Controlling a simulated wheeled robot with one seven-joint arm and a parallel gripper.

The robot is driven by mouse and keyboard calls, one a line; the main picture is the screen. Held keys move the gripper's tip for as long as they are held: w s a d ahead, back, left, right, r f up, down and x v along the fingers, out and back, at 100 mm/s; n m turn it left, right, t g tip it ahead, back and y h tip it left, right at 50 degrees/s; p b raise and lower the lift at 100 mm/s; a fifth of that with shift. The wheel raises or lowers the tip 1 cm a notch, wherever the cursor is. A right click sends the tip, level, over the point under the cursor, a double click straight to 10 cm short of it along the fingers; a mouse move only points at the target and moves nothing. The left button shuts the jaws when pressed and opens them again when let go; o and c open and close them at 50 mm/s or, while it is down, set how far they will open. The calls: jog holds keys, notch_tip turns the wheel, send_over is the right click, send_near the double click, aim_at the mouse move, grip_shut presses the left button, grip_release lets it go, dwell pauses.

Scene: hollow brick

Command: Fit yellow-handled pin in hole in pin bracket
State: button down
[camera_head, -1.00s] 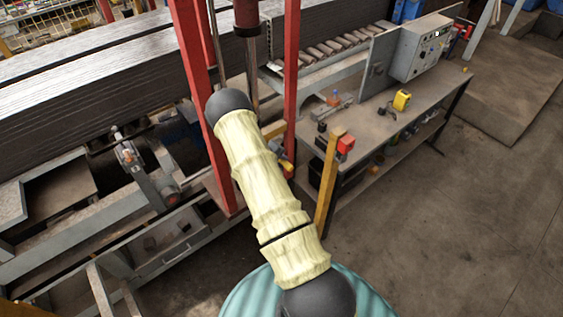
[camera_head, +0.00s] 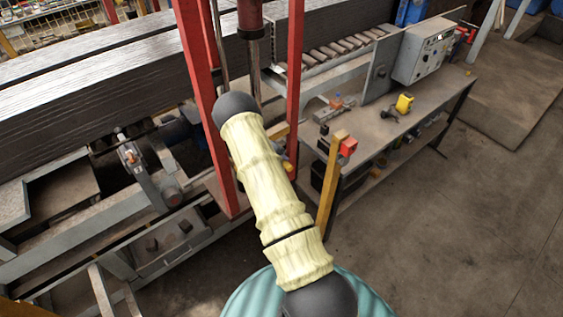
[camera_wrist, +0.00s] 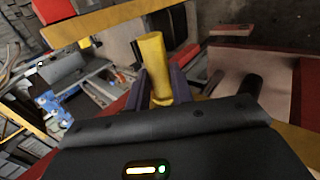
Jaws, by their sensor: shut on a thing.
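The yellow-handled pin (camera_wrist: 153,62) stands up between the two purple fingers of my gripper (camera_wrist: 160,84) in the wrist view. The fingers are shut on its yellow handle, and the handle's round end faces the camera. The pin's far end is hidden. I cannot clearly make out the pin bracket or its hole. In the head view my arm covers my gripper; a small bit of yellow shows beside the arm near the red posts, too small to name.
Red upright posts (camera_head: 205,100) of the machine stand close to my arm. A yellow post (camera_head: 327,190) with a red box (camera_head: 348,147) stands just right of it. Open floor is at the right.

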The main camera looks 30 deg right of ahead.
jog(key=shift+w, duration=0.5)
jog(key=c, duration=1.1)
grip_release()
jog(key=shift+c, duration=0.2)
jog(key=w+b+v, duration=0.1)
jog(key=b+v, duration=0.4)
jog(key=v, duration=1.2)
jog(key=shift+s+a+r+b, duration=0.2)
jog(key=shift+s+b, duration=0.1)
jog(key=shift+s, duration=0.1)
